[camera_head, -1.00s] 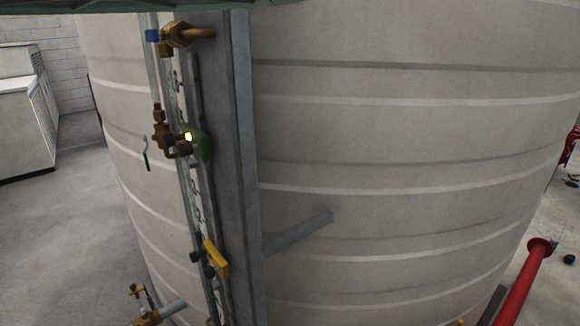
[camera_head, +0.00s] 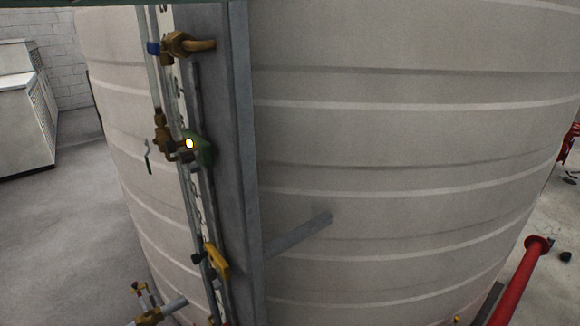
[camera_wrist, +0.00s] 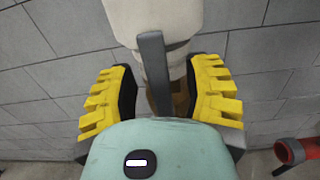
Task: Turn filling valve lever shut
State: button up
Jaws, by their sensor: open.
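In the wrist view my gripper (camera_wrist: 160,88) is open, with a yellow ribbed finger on each side. A flat grey bar (camera_wrist: 152,65), which looks like a valve lever, stands upright between the fingers. There is a gap on both sides of it, and I see no contact. Behind it are a cream pipe-like body (camera_wrist: 185,22) and a brown, brassy part (camera_wrist: 180,95), partly hidden by the bar and the gripper's green body. The head view does not show my gripper, and I cannot tell whether this lever shows there.
In the head view a big beige tank (camera_head: 400,150) fills the middle. Its grey upright carries brass valves (camera_head: 165,140) and a yellow handle (camera_head: 216,262). A red pipe (camera_head: 520,285) stands at lower right. Open floor (camera_head: 60,250) lies at left. A block wall (camera_wrist: 60,40) backs the wrist view.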

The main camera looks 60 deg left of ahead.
jog(key=shift+o, duration=0.2)
grip_shut()
jog(key=shift+w, duration=0.15)
dwell(0.3)
jog(key=w+a+f+n+b, duration=0.1)
jog(key=w+f+n+b, duration=0.9)
jog(key=n, duration=0.8)
jog(key=shift+w+f, duration=1.3)
jog(key=shift+f, duration=0.1)
jog(key=shift+a, duration=0.1)
